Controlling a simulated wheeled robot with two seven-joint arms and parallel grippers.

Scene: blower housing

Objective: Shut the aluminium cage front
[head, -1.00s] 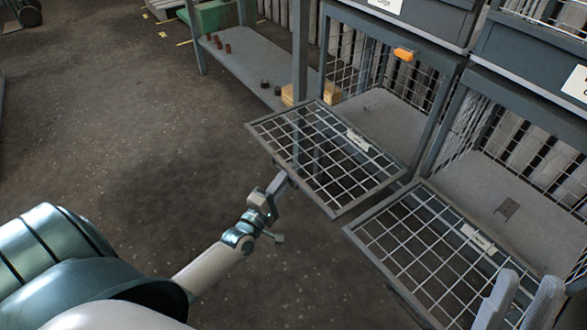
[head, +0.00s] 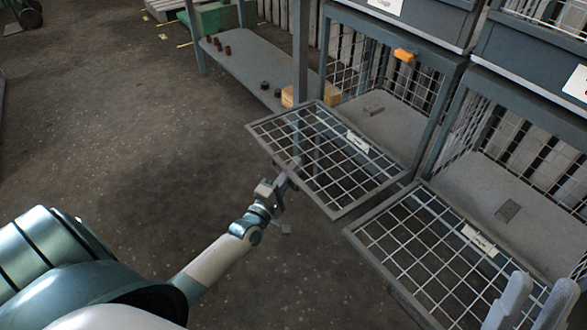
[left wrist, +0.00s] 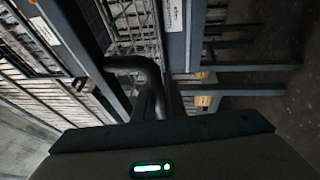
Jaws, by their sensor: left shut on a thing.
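Two wire-mesh cage fronts hang open, folded down flat towards me: a left front (head: 322,152) and a right front (head: 432,250). Each has a small white label that I cannot read, so I cannot tell which is the aluminium one. My left gripper (head: 290,172) is at the near left edge of the left front, shut on its handle. In the left wrist view the dark curved handle (left wrist: 135,64) runs down to the gripper; the fingertips are not clear. My right gripper (head: 532,300) is at the lower right over the right front, its fingers apart and empty.
A grey shelf (head: 245,70) with small brown pieces stands further left. The floor (head: 130,130) at left is clear.

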